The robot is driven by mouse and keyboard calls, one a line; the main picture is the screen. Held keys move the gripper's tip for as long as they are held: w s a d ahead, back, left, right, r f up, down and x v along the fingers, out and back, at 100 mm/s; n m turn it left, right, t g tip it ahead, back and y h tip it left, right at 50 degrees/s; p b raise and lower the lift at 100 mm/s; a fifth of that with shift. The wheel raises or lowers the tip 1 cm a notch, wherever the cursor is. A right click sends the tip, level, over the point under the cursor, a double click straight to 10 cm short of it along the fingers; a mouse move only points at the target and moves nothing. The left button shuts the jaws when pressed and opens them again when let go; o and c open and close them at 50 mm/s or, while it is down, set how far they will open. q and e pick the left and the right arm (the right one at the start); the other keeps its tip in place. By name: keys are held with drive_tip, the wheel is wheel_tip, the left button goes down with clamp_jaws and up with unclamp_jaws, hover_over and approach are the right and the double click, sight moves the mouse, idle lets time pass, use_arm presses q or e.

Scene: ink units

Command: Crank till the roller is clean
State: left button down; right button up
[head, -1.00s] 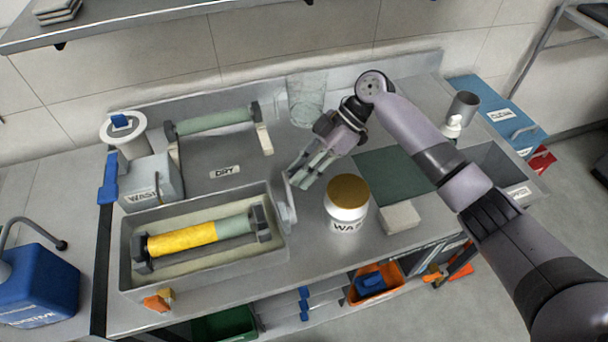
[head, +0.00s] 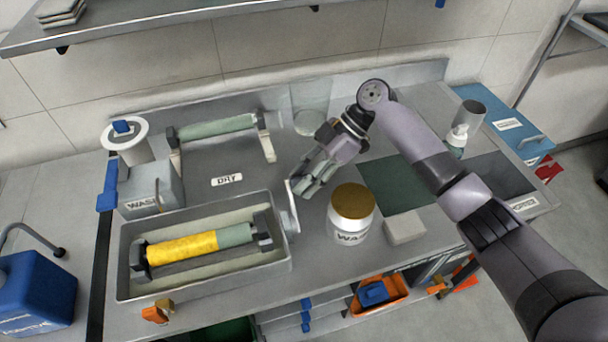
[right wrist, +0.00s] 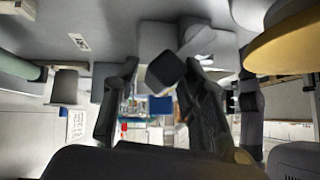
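The inked roller (head: 183,248) lies level in a grey tray (head: 205,289) at the left of the bench. Its left and middle part is yellow, and its right part is bare grey-green. A pale crank (head: 291,208) stands at the tray's right end. My right gripper (head: 306,187) is just right of the crank, fingers pointing down-left towards it. In the right wrist view, the fingers stand apart with a dark block (right wrist: 165,70), perhaps the crank's handle, showing between their tips. I cannot tell whether they touch it. My left gripper is out of view.
A white jar (head: 349,235) with a brown lid stands close right of my gripper. Behind the tray are a clean roller (head: 217,127) on a stand and a "DRY" label (head: 227,180). A grey wash box (head: 150,188) and a pale block (head: 404,228) flank the area.

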drive_tip(key=shift+r, duration=0.1)
drive_tip(key=shift+d+r, duration=0.15)
drive_tip(key=v, duration=1.1)
drive_tip(key=shift+d+r, duration=0.15)
drive_tip(key=shift+r, duration=0.1)
drive_tip(key=shift+w, duration=0.15)
idle(0.4)
